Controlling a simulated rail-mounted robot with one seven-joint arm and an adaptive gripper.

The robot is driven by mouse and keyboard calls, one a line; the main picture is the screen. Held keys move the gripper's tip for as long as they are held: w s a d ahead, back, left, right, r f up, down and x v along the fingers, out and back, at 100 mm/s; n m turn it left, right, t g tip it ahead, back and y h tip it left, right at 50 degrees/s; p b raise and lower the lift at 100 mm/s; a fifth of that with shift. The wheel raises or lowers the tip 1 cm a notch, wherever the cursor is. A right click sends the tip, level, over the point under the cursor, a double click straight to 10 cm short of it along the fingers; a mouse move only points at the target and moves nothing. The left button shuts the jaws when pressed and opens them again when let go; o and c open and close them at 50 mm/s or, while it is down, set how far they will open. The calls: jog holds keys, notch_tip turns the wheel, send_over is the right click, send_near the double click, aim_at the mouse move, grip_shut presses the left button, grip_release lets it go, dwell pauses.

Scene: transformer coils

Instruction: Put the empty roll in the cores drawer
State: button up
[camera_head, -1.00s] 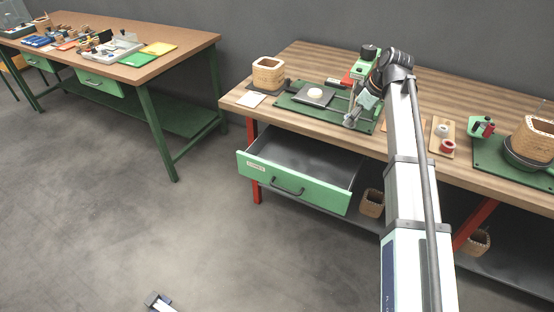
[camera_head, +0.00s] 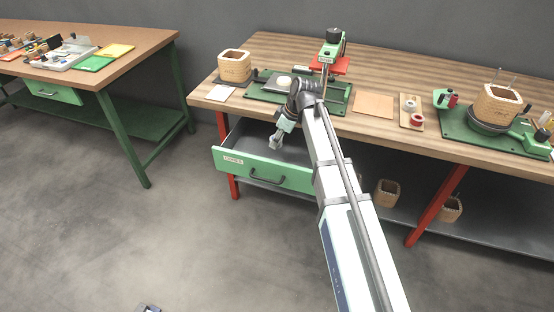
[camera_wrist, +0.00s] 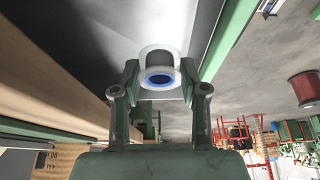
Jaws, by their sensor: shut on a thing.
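The empty roll (camera_wrist: 158,54), a white ring with a blue inner edge, is held between the two fingertips of my gripper (camera_wrist: 159,78) in the wrist view. In the head view my gripper (camera_head: 275,142) points down over the open drawer, and the roll in it is too small to make out.
The bench top (camera_head: 225,103) overhangs the drawer's back. On it stand a wooden coil form (camera_head: 234,66), a green press (camera_head: 332,48), a small board with a red and a white roll (camera_head: 411,113), and a winder (camera_head: 477,130). Open floor lies before the drawer.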

notch_tip(320, 180, down, 10)
jog(key=shift+f, duration=0.2)
dwell(0.3)
jog(key=shift+f, duration=0.1)
jog(key=o, duration=0.9)
jog(key=shift+c, duration=0.2)
jog(key=v, duration=1.2)
jog(key=shift+a, duration=0.1)
